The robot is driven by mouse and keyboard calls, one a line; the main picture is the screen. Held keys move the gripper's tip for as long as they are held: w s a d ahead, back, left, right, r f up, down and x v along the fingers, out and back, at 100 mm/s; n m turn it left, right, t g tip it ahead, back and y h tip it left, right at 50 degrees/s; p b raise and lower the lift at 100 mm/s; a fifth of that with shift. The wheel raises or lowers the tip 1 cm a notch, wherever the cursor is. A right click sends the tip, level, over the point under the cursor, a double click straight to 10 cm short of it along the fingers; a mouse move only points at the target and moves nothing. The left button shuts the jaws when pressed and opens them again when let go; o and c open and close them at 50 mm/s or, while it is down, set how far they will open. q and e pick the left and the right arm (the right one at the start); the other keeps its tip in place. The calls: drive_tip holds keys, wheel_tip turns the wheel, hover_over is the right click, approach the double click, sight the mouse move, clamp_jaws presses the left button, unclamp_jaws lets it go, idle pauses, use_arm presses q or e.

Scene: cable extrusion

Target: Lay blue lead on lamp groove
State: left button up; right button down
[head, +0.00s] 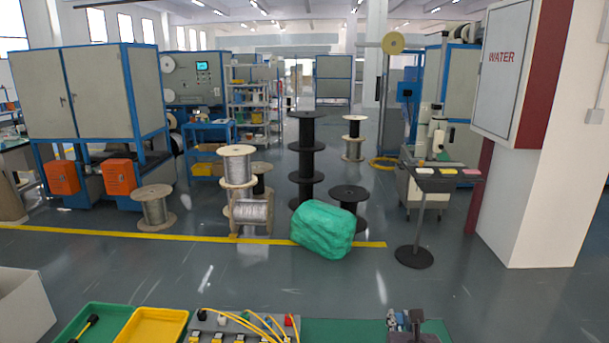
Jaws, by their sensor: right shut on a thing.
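What I take for my right gripper (412,326) shows as a small dark grey shape at the bottom edge, right of centre, partly cut off by the frame. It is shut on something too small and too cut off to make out. A board with coloured knobs (244,322) and several yellow leads (262,321) lies to its left at the bottom edge. I cannot make out the blue lead or the lamp groove. My left gripper is not in view.
A green tray (75,322) with a black-and-yellow tool (84,327) and a yellow tray (150,325) lie at the bottom left. A green mat (340,331) is bare between board and gripper. Cable spools (250,213) and a green bundle (322,229) stand on the floor beyond.

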drive_tip(key=s+a+r+m+g+h, duration=0.1)
drive_tip(key=s+r+m+g+h, duration=0.25)
drive_tip(key=s, duration=0.75)
drive_tip(key=s+a+r+m+g+h, duration=0.25)
drive_tip(key=s+m+h, duration=0.25)
drive_tip(key=s, duration=0.5)
drive_tip(key=w+a+n+t+y, duration=0.4)
drive_tip(key=a+n+t+y, duration=0.2)
drive_tip(key=a+n+y, duration=0.45)
drive_tip(key=s+d+m+g+h, duration=0.4)
drive_tip(key=d+m+h, duration=0.6)
drive_tip(key=d, duration=0.1)
drive_tip(key=shift+r+m+g+h, duration=0.15)
drive_tip(key=shift+m+g+h, duration=0.15)
drive_tip(key=shift+g, duration=0.1)
